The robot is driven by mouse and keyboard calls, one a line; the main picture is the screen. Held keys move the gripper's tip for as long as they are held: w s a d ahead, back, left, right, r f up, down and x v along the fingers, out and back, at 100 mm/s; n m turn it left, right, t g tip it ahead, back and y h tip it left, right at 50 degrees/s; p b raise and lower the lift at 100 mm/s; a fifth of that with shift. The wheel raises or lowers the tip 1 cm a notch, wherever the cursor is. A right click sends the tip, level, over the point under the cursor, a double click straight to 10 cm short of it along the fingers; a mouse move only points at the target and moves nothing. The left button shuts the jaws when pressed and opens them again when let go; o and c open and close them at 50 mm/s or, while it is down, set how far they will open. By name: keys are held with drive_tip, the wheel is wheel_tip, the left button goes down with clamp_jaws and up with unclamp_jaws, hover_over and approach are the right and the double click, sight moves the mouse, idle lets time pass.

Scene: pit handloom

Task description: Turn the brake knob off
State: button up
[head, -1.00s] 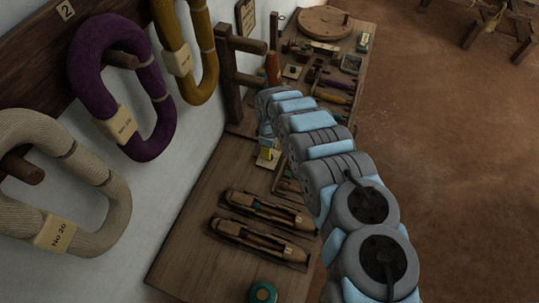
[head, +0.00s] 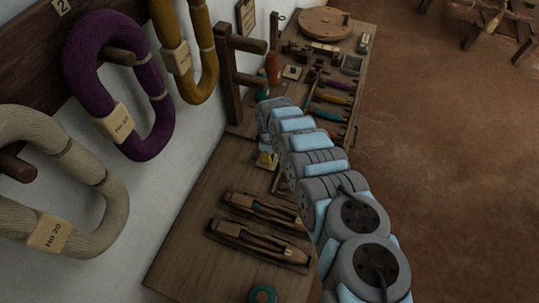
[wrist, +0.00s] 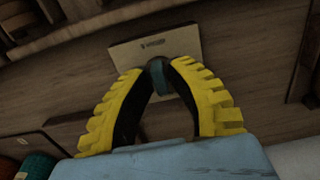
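The brake knob (wrist: 158,80) is a small dark grey and teal piece in front of a tan plate (wrist: 142,47) with small dark lettering I cannot read. In the wrist view, my gripper (wrist: 158,72) has its yellow, black-lined fingers one on each side of the knob. The fingertips lean inward and appear to touch it, so the gripper looks shut on it. The knob's pointing direction is hard to read. In the head view, a bit of yellow by the plate (head: 267,161) shows at the arm's end; the arm hides most of the gripper.
A wooden upright with pegs (head: 230,80) stands close by. Yarn hanks (head: 120,85) hang on the left wall.

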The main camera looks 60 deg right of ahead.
clamp_jaws()
drive_tip(key=shift+n, duration=0.4)
drive_tip(key=n, duration=0.4)
drive_tip(key=shift+n+p, duration=0.3)
drive_tip(key=shift+n, duration=0.1)
drive_tip(key=n, duration=0.6)
drive_tip(key=shift+n, duration=0.3)
drive_tip(key=o, duration=0.5)
unclamp_jaws()
